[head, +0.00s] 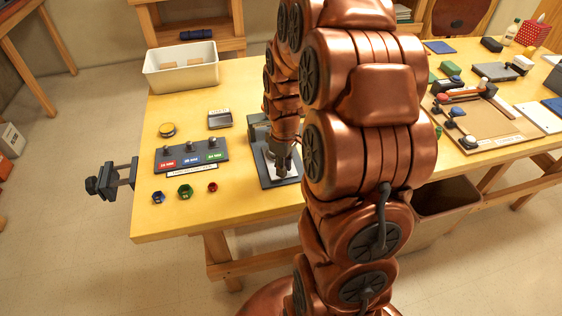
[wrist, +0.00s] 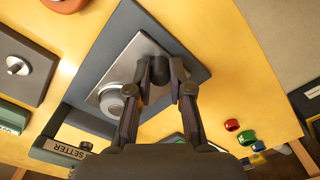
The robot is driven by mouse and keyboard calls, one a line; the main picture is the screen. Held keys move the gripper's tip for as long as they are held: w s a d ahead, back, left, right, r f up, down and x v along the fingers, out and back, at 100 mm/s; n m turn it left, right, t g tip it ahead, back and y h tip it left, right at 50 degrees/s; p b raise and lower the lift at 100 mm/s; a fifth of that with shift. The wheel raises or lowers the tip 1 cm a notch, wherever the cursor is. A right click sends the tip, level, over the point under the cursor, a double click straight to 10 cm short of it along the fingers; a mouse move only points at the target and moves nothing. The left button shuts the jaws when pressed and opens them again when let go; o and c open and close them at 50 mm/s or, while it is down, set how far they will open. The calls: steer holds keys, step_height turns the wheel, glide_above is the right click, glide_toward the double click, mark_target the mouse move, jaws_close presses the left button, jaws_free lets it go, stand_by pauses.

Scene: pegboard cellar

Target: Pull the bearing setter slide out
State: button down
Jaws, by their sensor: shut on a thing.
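The bearing setter (head: 266,178) is a dark grey base on the yellow table in the head view, partly hidden behind my arm. In the wrist view its dark base (wrist: 100,60) carries a light metal slide plate (wrist: 137,50) with a round grey part (wrist: 112,103). A label (wrist: 65,148) reading SETTER shows at lower left. My gripper (wrist: 162,72) is over the slide plate, its fingers closed on a small dark part, seemingly the slide's handle, mostly hidden between them. In the head view my gripper (head: 281,166) points down at the setter.
Left of the setter stands a dark block (head: 191,153) with several labelled sizes; coloured nuts (head: 185,190) lie before it. A white bin (head: 181,68) is at the back left. A clamp (head: 112,180) juts from the left edge. A brown board fixture (head: 478,118) is to the right.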

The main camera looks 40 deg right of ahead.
steer(key=shift+s+a, duration=0.2)
steer(key=shift+s, duration=0.35)
steer(key=c, duration=1.1)
jaws_free()
steer(key=shift+s, duration=0.1)
steer(key=shift+o, duration=0.2)
step_height(320, 180, up, 12)
